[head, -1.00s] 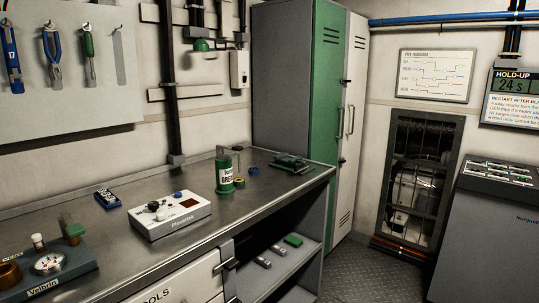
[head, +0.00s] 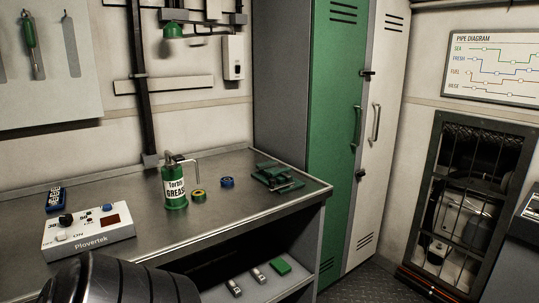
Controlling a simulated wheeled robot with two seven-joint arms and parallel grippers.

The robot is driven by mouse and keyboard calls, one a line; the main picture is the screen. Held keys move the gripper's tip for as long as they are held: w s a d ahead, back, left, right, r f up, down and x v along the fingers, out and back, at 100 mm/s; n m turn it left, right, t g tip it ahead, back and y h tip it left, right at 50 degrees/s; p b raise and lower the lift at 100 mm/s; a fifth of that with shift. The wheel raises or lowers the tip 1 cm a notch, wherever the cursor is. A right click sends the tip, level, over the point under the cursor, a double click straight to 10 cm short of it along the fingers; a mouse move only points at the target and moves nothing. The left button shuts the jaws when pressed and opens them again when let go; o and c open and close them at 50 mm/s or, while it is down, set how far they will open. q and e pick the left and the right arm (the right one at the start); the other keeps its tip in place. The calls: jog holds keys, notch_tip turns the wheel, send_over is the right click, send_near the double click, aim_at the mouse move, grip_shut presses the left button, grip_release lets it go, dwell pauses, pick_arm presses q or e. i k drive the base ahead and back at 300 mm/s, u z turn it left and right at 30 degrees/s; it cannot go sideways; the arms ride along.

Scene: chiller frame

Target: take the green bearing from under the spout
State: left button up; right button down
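The green grease can (head: 174,188) with a white "GREASE" label stands upright on the metal bench. Its bent spout (head: 190,160) reaches out to the right. A small ring-shaped bearing (head: 199,195) lies on the bench below the spout tip, just right of the can. Its rim looks yellow-green with a dark middle, and its exact colour is hard to tell. A blue ring (head: 227,182) lies apart from it, farther right. Neither gripper is in view. A dark ribbed part of my own arm fills the lower left of the head view.
A white Plovertek box (head: 88,231) with knobs and a blue meter (head: 56,198) stand left on the bench (head: 150,222). A green vise-like tool (head: 277,177) lies near its right end. A lower shelf (head: 255,287) holds small parts. Green and grey lockers (head: 335,130) stand behind right.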

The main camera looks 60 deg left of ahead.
aim_at(197, 194)
jog(key=i, duration=1.95)
jog(key=u, duration=3.25)
